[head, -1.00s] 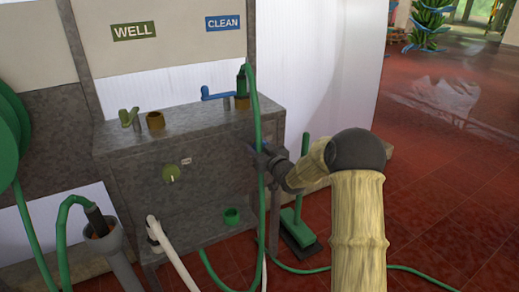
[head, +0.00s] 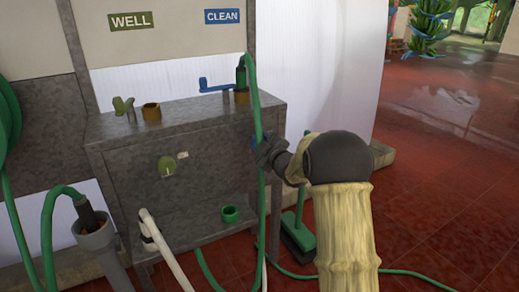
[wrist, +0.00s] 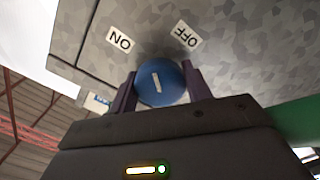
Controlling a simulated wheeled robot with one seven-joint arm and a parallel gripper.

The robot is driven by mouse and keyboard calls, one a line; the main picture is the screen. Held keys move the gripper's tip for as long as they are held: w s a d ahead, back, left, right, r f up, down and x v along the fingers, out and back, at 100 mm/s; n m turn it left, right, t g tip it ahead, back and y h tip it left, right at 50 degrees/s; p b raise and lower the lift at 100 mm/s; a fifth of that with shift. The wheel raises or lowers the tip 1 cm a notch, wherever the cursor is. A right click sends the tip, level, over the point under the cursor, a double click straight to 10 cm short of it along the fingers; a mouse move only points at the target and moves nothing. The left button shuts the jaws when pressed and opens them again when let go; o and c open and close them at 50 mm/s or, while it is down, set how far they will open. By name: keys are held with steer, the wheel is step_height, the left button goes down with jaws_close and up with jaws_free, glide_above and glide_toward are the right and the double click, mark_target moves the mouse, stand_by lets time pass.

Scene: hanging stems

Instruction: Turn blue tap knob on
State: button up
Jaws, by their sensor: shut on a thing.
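The blue tap knob (wrist: 160,84) is round, with a short white pointer mark, and sits on the grey metal cabinet. In the wrist view it lies between the two purplish fingers of my gripper (wrist: 160,88), which is shut on it. An ON label (wrist: 120,39) is on one side and an OFF label (wrist: 187,37) on the other; the pointer lies roughly between them. In the head view, my gripper (head: 262,150) is at the cabinet's right side, and only a little blue of the knob shows there.
A green hose (head: 260,120) hangs down the cabinet's right edge, close to my gripper. A blue lever (head: 215,86) is on top. A green broom (head: 295,225) stands behind my arm.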

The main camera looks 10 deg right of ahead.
steer(key=n+b, duration=0.2)
steer(key=n, duration=0.1)
steer(key=n+b, duration=0.1)
steer(key=shift+f+n+b, duration=0.25)
steer(key=shift+n+b, duration=0.05)
steer(key=shift+b, duration=0.05)
steer(key=shift+r+n+b, duration=0.1)
steer(key=shift+n+b, duration=1.05)
steer(key=shift+n, duration=0.35)
steer(key=o, duration=1)
steer(key=shift+r, duration=0.1)
steer(key=p+v, duration=0.3)
steer(key=v, duration=1.4)
steer(key=shift+s+p, duration=0.2)
steer(key=shift+p, duration=0.2)
